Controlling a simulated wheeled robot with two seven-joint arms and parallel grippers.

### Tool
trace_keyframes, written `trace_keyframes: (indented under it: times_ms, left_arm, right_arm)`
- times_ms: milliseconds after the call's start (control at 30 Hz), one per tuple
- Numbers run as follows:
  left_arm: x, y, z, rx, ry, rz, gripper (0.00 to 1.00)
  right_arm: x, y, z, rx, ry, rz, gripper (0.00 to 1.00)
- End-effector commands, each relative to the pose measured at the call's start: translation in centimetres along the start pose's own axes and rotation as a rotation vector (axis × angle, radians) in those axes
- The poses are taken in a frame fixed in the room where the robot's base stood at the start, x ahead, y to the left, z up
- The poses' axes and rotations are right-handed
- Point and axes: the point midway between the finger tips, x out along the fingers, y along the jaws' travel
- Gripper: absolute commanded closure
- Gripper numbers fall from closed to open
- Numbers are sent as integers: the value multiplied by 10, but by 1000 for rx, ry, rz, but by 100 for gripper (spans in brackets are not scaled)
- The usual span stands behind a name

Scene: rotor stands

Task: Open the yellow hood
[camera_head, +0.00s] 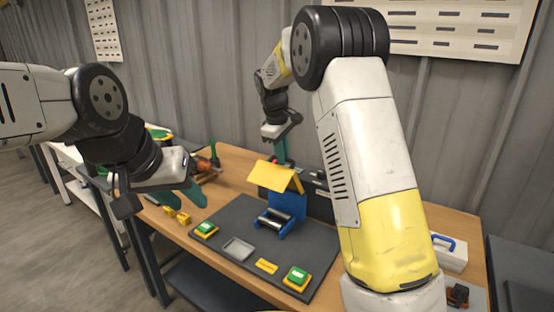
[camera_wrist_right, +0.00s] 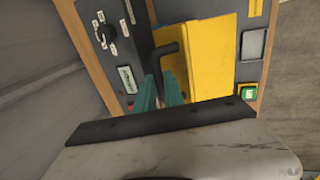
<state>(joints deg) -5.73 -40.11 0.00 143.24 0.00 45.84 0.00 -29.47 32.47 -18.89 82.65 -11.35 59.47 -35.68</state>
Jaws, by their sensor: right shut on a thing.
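The yellow hood (camera_head: 275,178) is a bent yellow cover above a blue stand (camera_head: 286,207) with silver rollers (camera_head: 273,217). The hood is tilted up, and the rollers show below its front edge. My right gripper (camera_head: 280,152) is at the hood's back side. In the right wrist view its teal fingers (camera_wrist_right: 160,92) are shut on a dark bent handle (camera_wrist_right: 165,52) beside the yellow hood (camera_wrist_right: 205,55). My left gripper (camera_head: 183,194) hangs to the left, away from the hood; the gap between its fingers is not clear.
The dark mat (camera_head: 228,222) holds a grey tray (camera_head: 238,249), green buttons on yellow bases (camera_head: 297,278) and a yellow piece (camera_head: 266,266). A dark panel stands behind the hood, with a knob (camera_wrist_right: 104,35). A white case with a blue handle (camera_head: 449,252) is at right.

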Motion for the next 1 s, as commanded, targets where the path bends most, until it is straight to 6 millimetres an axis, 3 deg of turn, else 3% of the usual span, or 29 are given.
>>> trace_keyframes:
  times_ms: [367,700,1000]
  left_arm:
    - [0,0,0,0,0,0,64]
    - [0,0,0,0,0,0,64]
    - [0,0,0,0,0,0,64]
  right_arm:
    - [0,5,1,0,-2,0,100]
    - [4,28,1,0,-1,1,100]
    - [4,29,1,-1,-1,1,100]
